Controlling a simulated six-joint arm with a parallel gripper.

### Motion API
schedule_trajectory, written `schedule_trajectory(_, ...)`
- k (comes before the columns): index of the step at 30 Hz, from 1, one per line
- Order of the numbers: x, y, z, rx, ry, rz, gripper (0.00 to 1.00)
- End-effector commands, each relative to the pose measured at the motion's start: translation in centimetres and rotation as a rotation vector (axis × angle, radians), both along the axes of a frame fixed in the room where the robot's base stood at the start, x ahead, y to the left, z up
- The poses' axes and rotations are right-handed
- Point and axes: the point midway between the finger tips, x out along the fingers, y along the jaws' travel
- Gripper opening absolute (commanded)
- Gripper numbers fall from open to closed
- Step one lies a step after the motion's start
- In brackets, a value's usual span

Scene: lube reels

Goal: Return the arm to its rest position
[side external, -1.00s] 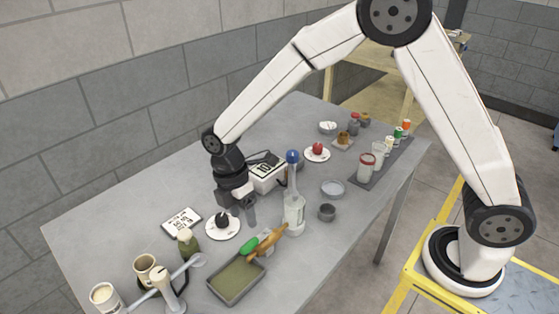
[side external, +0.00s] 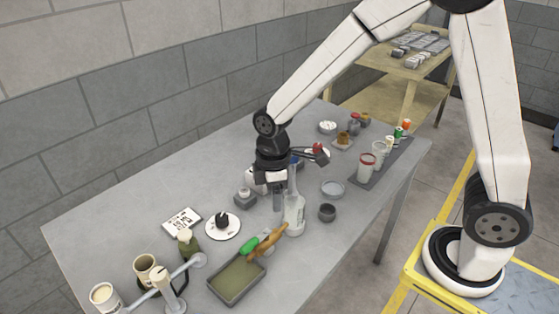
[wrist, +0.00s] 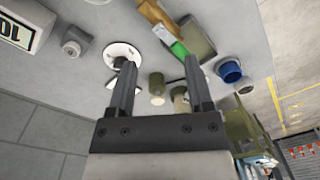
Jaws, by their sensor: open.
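My gripper (side external: 272,200) is in the middle of the grey table, in front of the white dispenser bottle in the picture's left-hand direction. In the wrist view my gripper (wrist: 161,68) shows two dark fingers spread apart, with nothing held between them. The white plate with a dark object on it (side external: 222,226) lies to the left of my gripper. It also shows in the wrist view as a white plate (wrist: 122,50), partly hidden by one finger.
A white bottle (side external: 293,218) stands close to the right of my gripper. A small grey block with a knob (side external: 245,199) is close to its left. A shallow tray (side external: 237,281) and a stand with a bar (side external: 172,294) are in front. The table's left rear is clear.

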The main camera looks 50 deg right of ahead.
Motion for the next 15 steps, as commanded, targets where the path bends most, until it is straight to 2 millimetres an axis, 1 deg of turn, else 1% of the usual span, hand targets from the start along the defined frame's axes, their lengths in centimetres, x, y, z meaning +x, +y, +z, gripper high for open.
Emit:
schedule_trajectory(1, -0.7, -1.0, 0.3, -0.001, -0.022, -0.087, 0.66)
schedule_trajectory(6, -3.0, -3.9, 1.0, 0.007, -0.095, -0.378, 0.66)
schedule_trajectory(12, -5.8, -6.5, 1.3, 0.034, -0.171, -0.698, 0.66)
schedule_trajectory(15, -6.9, -7.3, 1.4, 0.05, -0.199, -0.817, 0.66)
